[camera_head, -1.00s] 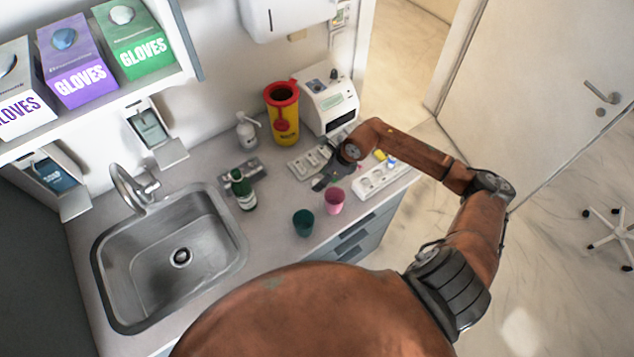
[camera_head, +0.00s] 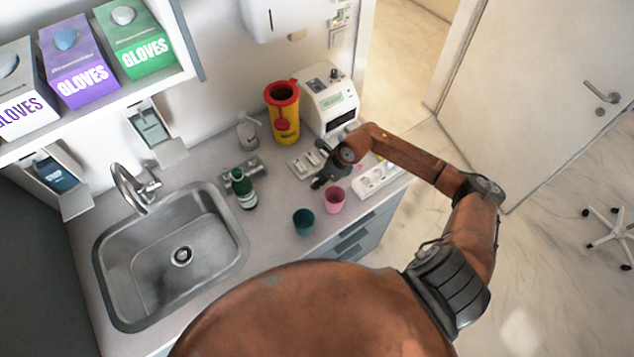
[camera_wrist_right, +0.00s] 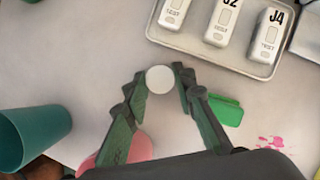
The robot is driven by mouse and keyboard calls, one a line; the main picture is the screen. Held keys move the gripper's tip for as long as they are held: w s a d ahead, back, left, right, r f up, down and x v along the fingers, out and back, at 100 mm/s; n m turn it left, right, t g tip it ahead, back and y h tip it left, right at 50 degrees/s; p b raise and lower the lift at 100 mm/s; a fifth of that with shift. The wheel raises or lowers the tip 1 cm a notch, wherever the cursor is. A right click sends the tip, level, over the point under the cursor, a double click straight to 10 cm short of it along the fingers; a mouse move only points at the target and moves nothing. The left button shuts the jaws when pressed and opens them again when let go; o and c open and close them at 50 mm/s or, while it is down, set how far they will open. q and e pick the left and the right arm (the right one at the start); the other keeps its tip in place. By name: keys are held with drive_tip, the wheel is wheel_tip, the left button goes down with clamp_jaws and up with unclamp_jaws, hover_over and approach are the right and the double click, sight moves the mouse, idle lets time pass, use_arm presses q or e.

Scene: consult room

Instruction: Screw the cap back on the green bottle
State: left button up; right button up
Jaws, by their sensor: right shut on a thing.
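The green bottle (camera_head: 245,193) stands upright on the counter to the right of the sink in the head view. Its mouth is too small to judge there. My right gripper (camera_head: 319,180) is to the right of the bottle, apart from it, above the counter behind the pink cup. In the right wrist view, its fingertips (camera_wrist_right: 160,88) are shut on a round white cap (camera_wrist_right: 160,79). Whether the cap touches the counter cannot be told. My left gripper is not in view.
A teal cup (camera_head: 303,222) and a pink cup (camera_head: 334,200) stand near the counter's front edge. A tray (camera_wrist_right: 213,48) of test cassettes and a green flat item (camera_wrist_right: 228,111) lie near the gripper. A yellow bin (camera_head: 285,118) and the sink (camera_head: 238,250) flank the area.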

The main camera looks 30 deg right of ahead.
drive_tip(key=shift+r, duration=0.15)
drive_tip(key=shift+r+b, duration=0.35)
drive_tip(key=shift+r, duration=0.3)
drive_tip(key=s+r+b, duration=0.2)
drive_tip(key=s+r, duration=0.9)
drive_tip(key=s, duration=0.3)
drive_tip(key=shift+d+r, duration=0.25)
drive_tip(key=shift+d, duration=0.2)
